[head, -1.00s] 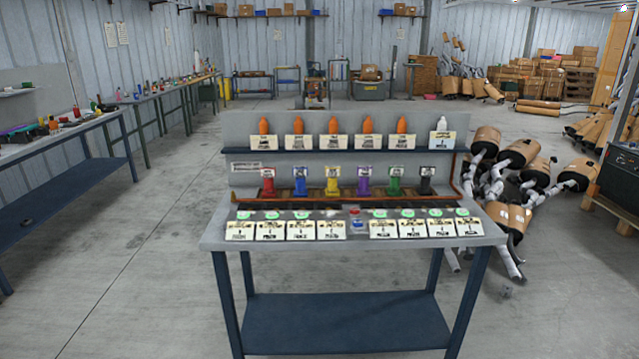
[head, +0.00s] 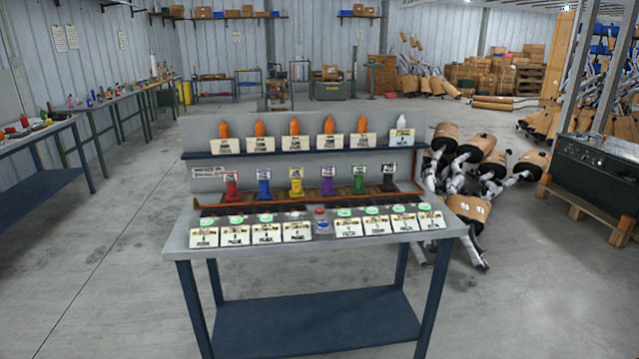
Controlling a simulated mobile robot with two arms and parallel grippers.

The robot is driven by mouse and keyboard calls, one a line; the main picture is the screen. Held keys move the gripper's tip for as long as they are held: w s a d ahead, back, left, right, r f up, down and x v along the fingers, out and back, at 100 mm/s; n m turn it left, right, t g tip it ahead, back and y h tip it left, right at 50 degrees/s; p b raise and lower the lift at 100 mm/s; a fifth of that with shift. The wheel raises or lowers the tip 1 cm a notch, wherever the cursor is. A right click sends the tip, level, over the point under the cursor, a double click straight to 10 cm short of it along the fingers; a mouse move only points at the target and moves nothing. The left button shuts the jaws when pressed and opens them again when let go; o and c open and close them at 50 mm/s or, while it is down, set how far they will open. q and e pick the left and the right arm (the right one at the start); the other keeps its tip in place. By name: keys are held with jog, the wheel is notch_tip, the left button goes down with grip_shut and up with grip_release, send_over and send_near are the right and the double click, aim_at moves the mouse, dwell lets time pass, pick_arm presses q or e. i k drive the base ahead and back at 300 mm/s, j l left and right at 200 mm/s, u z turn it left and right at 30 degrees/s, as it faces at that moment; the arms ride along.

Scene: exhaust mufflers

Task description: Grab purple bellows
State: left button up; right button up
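The purple bellows (head: 328,184) stands upright in a row of coloured bellows on the workbench (head: 450,228), with a small white label above it. The yellow bellows (head: 296,185) is on its left and the green bellows (head: 357,182) on its right. The red (head: 232,188), blue (head: 264,187) and black (head: 388,180) ones fill the rest of the row. Neither of my grippers shows in the head view.
Several orange-tipped bottles (head: 295,127) and a white one stand on the shelf behind the row. Labelled cards (head: 236,234) and a red button (head: 320,212) line the bench front. Mufflers (head: 480,155) lie on the floor at right. The floor at left (head: 90,240) is clear.

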aim_at(327, 173)
jog(key=i+u, duration=0.15)
jog(key=i, duration=0.3)
jog(key=i+l+u, duration=0.15)
jog(key=i, duration=0.35)
